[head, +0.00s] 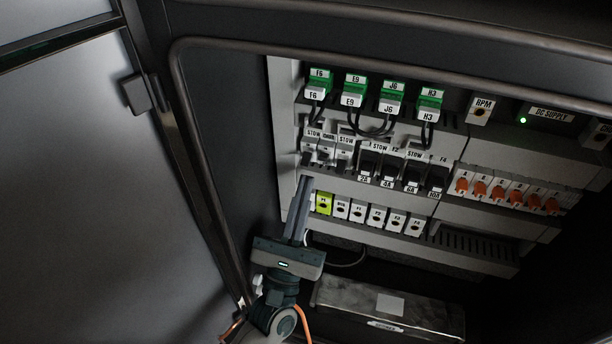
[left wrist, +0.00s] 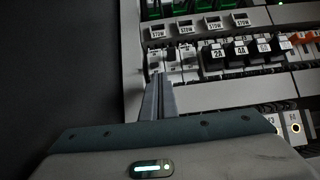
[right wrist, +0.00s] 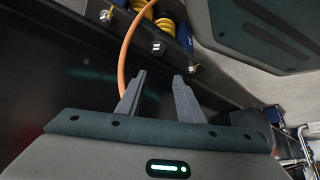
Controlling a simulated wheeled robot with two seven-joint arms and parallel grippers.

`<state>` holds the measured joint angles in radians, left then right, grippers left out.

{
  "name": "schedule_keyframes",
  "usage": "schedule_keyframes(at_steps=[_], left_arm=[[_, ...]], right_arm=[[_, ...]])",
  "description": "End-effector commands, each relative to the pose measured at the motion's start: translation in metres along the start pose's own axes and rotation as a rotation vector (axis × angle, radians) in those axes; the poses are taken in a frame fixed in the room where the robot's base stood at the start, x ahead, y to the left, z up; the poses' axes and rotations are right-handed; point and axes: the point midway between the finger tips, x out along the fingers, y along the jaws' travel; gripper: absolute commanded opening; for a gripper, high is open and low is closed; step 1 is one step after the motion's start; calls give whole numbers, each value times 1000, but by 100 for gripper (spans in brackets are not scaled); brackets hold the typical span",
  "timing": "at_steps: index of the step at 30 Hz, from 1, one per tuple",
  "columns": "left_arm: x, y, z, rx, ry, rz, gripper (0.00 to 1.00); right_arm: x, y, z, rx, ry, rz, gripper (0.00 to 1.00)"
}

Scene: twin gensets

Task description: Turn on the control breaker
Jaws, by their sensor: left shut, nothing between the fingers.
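A short row of white breakers (head: 326,150) sits at the left end of the cabinet's middle rail, labels too small to read. They also show in the left wrist view (left wrist: 189,64). I cannot tell which one is the control breaker by its label. My left gripper (head: 305,179) is shut and empty. Its fingertips point up just below the leftmost white breakers; in the left wrist view the tips (left wrist: 158,76) cover part of the lower edge there. I cannot tell whether they touch. My right gripper (right wrist: 159,80) is open and empty, away from the panel.
Black breakers (head: 388,172) marked 2A, 4A, 6A stand right of the white ones. Orange switches (head: 497,191) are farther right, green relays (head: 355,88) above, terminal blocks (head: 358,213) below. The open door (head: 80,190) and cabinet frame bound the left side. An orange cable (right wrist: 126,50) runs behind my right gripper.

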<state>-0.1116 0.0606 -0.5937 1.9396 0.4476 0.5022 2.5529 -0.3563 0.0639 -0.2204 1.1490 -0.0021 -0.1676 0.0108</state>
Motion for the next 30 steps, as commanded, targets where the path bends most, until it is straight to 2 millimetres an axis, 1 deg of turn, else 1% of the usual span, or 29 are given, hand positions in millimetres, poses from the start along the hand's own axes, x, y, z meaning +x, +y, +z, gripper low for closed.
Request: schedule_keyframes(at_steps=[1,6,18,22,23,26,30], left_arm=[[7,0,1,0,0,1,0],[16,0,0,0,0,1,0],[18,0,0,0,1,0,0],[19,0,2,0,11,1,0],[19,0,2,0,16,1,0],[20,0,6,-1,40,3,0],[21,0,10,0,84,3,0]], right_arm=[[-2,-2,-5,-1,14,-2,34],[-2,-4,-9,-3,40,-6,34],[-3,-4,-7,-3,40,-6,34],[-7,-4,-2,-4,26,-5,34],[-9,-3,1,-4,19,-5,34],[-12,0,20,-6,-33,-1,34],[-25,6,60,-9,-127,7,34]])
